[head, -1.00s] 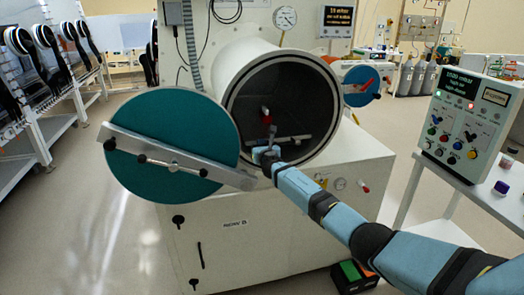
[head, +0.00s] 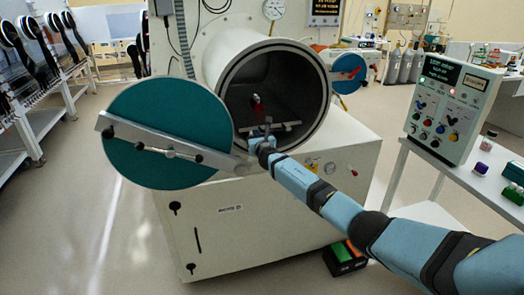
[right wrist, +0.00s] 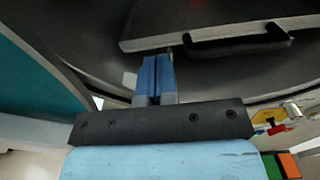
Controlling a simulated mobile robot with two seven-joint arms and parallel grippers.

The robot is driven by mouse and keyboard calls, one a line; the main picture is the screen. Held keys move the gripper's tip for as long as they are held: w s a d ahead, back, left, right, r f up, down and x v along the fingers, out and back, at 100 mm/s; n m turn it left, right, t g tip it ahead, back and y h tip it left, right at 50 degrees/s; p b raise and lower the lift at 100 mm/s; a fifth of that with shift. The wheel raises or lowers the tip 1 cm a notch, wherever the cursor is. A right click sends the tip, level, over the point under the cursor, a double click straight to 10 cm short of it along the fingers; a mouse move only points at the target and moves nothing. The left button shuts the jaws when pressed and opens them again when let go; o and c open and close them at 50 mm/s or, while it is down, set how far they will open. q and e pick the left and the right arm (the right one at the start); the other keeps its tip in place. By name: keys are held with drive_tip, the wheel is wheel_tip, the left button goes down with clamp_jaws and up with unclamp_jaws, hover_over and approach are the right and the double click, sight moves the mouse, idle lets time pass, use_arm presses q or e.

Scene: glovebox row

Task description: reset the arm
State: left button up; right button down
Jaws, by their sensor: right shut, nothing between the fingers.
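My right arm (head: 345,208) reaches from the lower right to the mouth of the antechamber (head: 325,95), a round white port with a dark inside. My right gripper (head: 266,130) is at the lower part of the opening, shut and empty. In the right wrist view the blue fingers (right wrist: 156,78) are together, just short of the edge of a grey sliding tray (right wrist: 215,30) with a dark handle (right wrist: 240,42). I cannot tell whether they touch it. My left gripper is not in view.
The round teal door (head: 170,100) stands open left of the port, with a metal bar across it. A control panel (head: 452,110) stands on a white side table (head: 455,175) at the right. A small box with green and orange parts (head: 345,255) is on the floor below my arm.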

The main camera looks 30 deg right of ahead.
drive_tip(key=p+v, duration=0.2)
drive_tip(key=v, duration=0.7)
drive_tip(key=s+a+f+m+g+y+p, duration=0.2)
drive_tip(key=s+a+f+m, duration=0.45)
drive_tip(key=s, duration=0.35)
drive_tip(key=s+a+f+m+g+y+p, duration=0.25)
drive_tip(key=s+a+f+m, duration=0.25)
drive_tip(key=s+a+f, duration=0.35)
drive_tip(key=s+a+r+m+g+y+p, duration=0.1)
drive_tip(key=s+a+m, duration=0.3)
drive_tip(key=s+m, duration=0.5)
drive_tip(key=s+a+r+m+g+y+p, duration=0.1)
drive_tip(key=s+a+m+p, duration=0.3)
drive_tip(key=s+m, duration=0.6)
drive_tip(key=s, duration=1)
drive_tip(key=shift+s+a+y, duration=0.2)
drive_tip(key=shift+a+y, duration=0.1)
drive_tip(key=shift+y, duration=0.05)
drive_tip(key=shift+r, duration=0.1)
